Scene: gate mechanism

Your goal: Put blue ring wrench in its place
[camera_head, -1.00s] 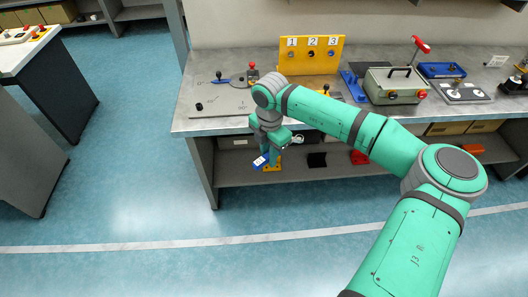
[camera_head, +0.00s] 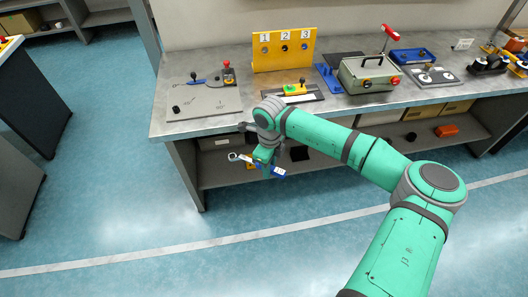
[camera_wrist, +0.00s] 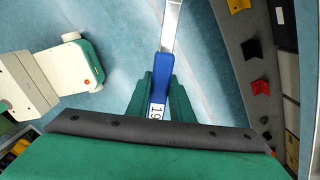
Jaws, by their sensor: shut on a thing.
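The blue ring wrench (camera_head: 279,172) is held crosswise in my gripper (camera_head: 262,167), in front of the workbench's lower shelf. In the head view its silver ring end (camera_head: 233,157) points left and its blue handle end points right. In the wrist view the blue handle (camera_wrist: 181,103) lies between the green fingers (camera_wrist: 158,98), with a white label reading 19. The silver shank runs out of the top of the picture, so the ring is hidden there. The wrench's own place cannot be told for sure from these views.
The workbench (camera_head: 205,127) carries a yellow panel (camera_head: 284,63) numbered 1, 2, 3, a grey-green box (camera_head: 369,76) and lever devices. Its lower shelf (camera_wrist: 222,45) holds yellow (camera_wrist: 238,5), black (camera_wrist: 250,48) and red (camera_wrist: 260,87) pieces. The floor in front is clear.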

